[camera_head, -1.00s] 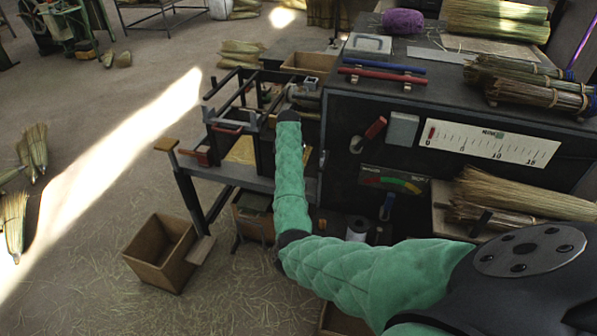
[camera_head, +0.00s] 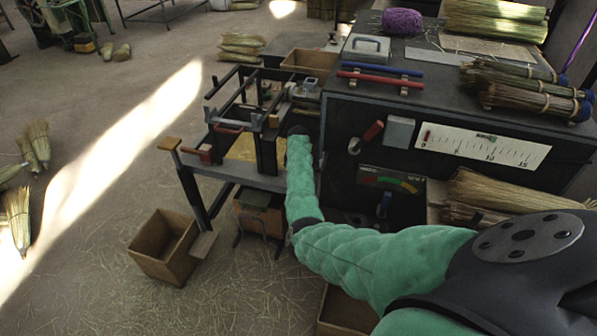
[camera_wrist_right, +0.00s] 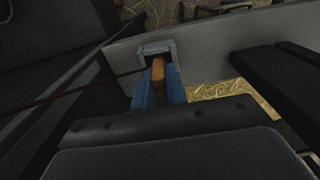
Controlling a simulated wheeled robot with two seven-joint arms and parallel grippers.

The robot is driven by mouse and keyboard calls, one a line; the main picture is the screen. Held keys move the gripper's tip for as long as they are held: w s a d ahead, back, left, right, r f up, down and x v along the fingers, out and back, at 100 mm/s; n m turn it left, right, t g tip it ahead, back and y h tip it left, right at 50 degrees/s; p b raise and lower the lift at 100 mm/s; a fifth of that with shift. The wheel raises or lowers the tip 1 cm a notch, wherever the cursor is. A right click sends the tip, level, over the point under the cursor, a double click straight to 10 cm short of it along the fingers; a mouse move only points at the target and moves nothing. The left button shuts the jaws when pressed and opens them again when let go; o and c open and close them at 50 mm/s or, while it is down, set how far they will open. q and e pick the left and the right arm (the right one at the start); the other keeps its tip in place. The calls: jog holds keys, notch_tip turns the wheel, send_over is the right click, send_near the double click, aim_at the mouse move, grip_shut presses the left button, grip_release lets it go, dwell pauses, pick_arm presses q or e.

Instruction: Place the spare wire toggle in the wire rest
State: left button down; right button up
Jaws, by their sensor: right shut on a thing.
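In the right wrist view, my right gripper (camera_wrist_right: 159,92) has two blue fingers closed on a small orange-brown wooden toggle (camera_wrist_right: 158,71). A grey U-shaped bracket (camera_wrist_right: 155,47), seemingly the wire rest, stands at the toggle's far end on a grey ledge. I cannot tell whether the toggle touches the bracket. A thin dark wire (camera_wrist_right: 75,92) runs from near the toggle to the left. In the head view my green-sleeved right arm reaches into the bench frame, and its gripper is hidden. My left gripper is not in view.
The dark machine cabinet (camera_head: 340,125) stands right of my forearm. The bench's black frame bars (camera_head: 236,88) rise left of it. In the wrist view dark bars (camera_wrist_right: 262,80) lie to the right above a straw-filled tray (camera_wrist_right: 225,92). A wooden box (camera_head: 165,246) is on the floor.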

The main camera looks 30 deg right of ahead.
jog(key=shift+f, duration=0.2)
jog(key=o, duration=0.8)
jog(key=shift+r, duration=0.15)
